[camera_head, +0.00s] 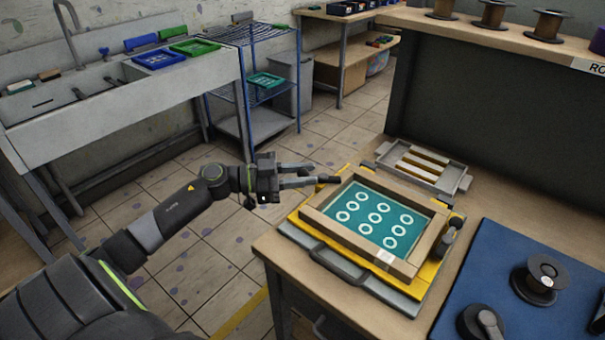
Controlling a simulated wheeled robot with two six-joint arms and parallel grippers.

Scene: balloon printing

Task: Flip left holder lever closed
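A wooden screen frame (315,217) with a teal panel of white rings (375,219) sits on a yellow and grey printing base (296,217) at the table's front left corner. My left gripper (315,177) reaches in from the left to the frame's back left corner. Its two fingers are apart with a gap between them. A dark knob, seemingly the left holder lever (329,180), is just beyond the fingertips; I cannot tell whether they touch. A matching right holder lever (449,238) with a dark end stands at the frame's right side. My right gripper is not in view.
A grey tray with pale bars (464,186) lies behind the frame. A blue mat (470,270) with dark round items (541,277) is at the right. A wooden shelf (480,33) with spools rises behind. Tiled floor is open left of the table.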

